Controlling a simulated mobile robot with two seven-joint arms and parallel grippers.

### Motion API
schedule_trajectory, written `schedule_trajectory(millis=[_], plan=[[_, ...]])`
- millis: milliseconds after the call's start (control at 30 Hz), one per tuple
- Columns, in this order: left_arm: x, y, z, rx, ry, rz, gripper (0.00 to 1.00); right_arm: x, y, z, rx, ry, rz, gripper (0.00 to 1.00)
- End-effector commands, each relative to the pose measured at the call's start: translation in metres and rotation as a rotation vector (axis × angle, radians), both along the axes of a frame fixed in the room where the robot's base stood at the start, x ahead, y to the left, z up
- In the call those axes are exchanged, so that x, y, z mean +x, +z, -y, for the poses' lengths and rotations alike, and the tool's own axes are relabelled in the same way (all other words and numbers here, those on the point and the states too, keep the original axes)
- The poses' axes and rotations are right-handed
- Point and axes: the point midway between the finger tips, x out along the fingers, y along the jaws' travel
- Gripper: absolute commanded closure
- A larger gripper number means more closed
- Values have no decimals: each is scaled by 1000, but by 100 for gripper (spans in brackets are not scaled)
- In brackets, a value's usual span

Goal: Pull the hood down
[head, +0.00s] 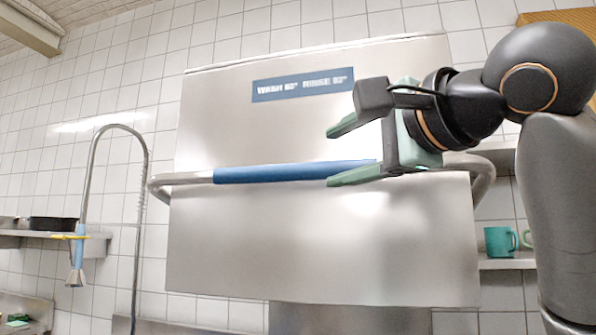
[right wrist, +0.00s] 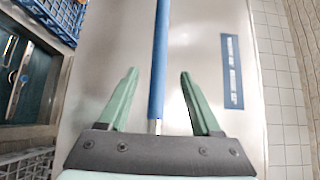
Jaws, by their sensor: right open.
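The hood (head: 300,250) is a large brushed-steel box, raised against the tiled wall, with a blue "WASH / RINSE" label (head: 302,84) on its front. A steel bar handle with a blue sleeve (head: 270,173) runs across its front. My right gripper (head: 340,153) is open, in front of the right part of the handle. In the right wrist view, the blue sleeve (right wrist: 159,60) lies in line between the two spread green fingers (right wrist: 156,85), with a gap on each side. It is not gripped. My left gripper is not in view.
A spray hose with nozzle (head: 76,270) hangs at the left, near a shelf with a dark pan (head: 52,223). A teal mug (head: 500,241) stands on a right shelf. The right wrist view shows a blue rack (right wrist: 62,14) beside the hood's lower edge.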

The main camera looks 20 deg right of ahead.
Motion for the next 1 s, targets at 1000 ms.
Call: schedule_trajectory(millis=[1000], plan=[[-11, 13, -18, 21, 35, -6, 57, 111, -3, -22, -2, 0, -1, 36]])
